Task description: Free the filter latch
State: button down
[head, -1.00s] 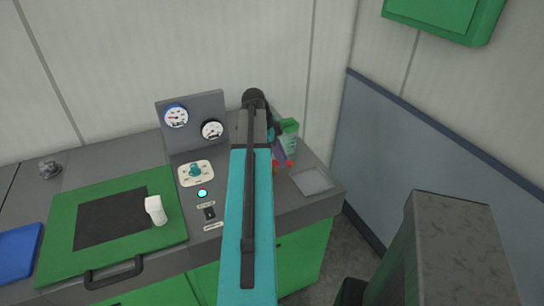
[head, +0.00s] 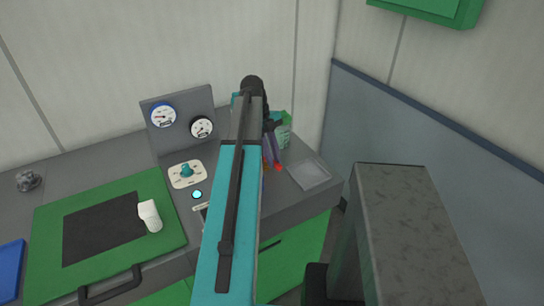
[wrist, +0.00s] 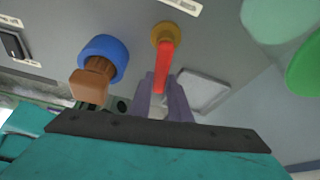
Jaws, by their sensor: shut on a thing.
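A red lever (wrist: 166,58) on a round orange-yellow base (wrist: 166,34) stands out from the grey console top in the wrist view; I take it for the filter latch. The purple fingers of my gripper (wrist: 160,86) are closed about its near end. In the head view my gripper (head: 272,150) is low over the right part of the console, with a bit of the red lever (head: 278,167) at its tips. My arm hides the base there. A blue ring with a brown block-like knob (wrist: 90,86) is left of the lever in the wrist view, apart from my fingers.
A pale square plate (head: 310,174) lies right of my gripper. A green container (head: 284,131) stands close behind it. Two gauges (head: 182,118) and a teal dial (head: 186,171) are on the left. The wall is close on the right.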

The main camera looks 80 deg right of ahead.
jog(key=shift+w+m, duration=0.4)
jog(key=shift+w, duration=0.05)
jog(key=shift+s+a+m+t, duration=0.1)
jog(key=shift+m+t, duration=0.2)
jog(key=shift+s, duration=0.15)
jog(key=c, duration=1.6)
grip_release()
jog(key=shift+c, duration=0.2)
jog(key=shift+r+y, duration=0.15)
jog(key=shift+y, duration=0.15)
jog(key=p+v, duration=1.3)
jog(key=shift+r, duration=0.25)
